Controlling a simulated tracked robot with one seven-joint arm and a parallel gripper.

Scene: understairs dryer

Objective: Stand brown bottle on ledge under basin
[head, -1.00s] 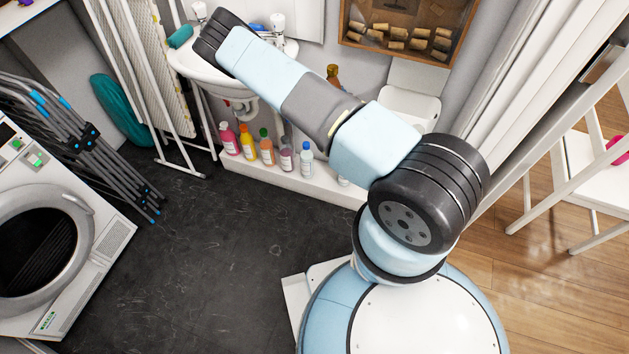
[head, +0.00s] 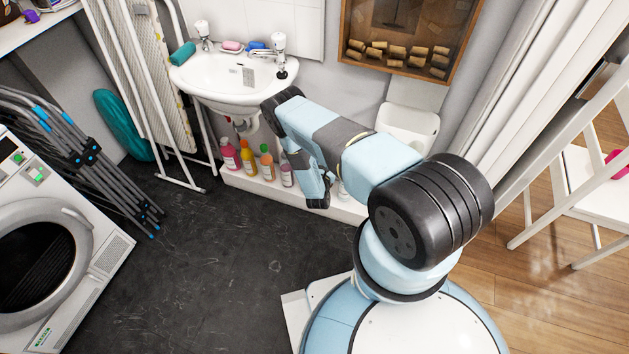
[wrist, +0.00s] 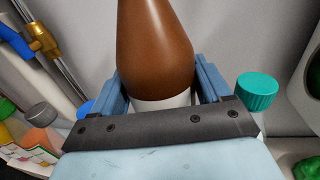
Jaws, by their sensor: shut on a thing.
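The brown bottle (wrist: 157,45) fills the top middle of the wrist view, with a white band low on it. My gripper (wrist: 160,88) is shut on it, one blue finger on each side. In the head view my arm hides the gripper and the bottle. The white ledge (head: 250,187) runs along the wall under the white basin (head: 215,82). The bottle's base is hidden behind the gripper, so I cannot tell whether it touches the ledge.
On the ledge stand a pink bottle (head: 230,156), a yellow bottle (head: 248,162) and others. Bottle caps show left in the wrist view; a teal cap (wrist: 257,90) is close on the right. A brass-fitted pipe (wrist: 42,40) is at upper left. Dark floor (head: 200,260) is clear.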

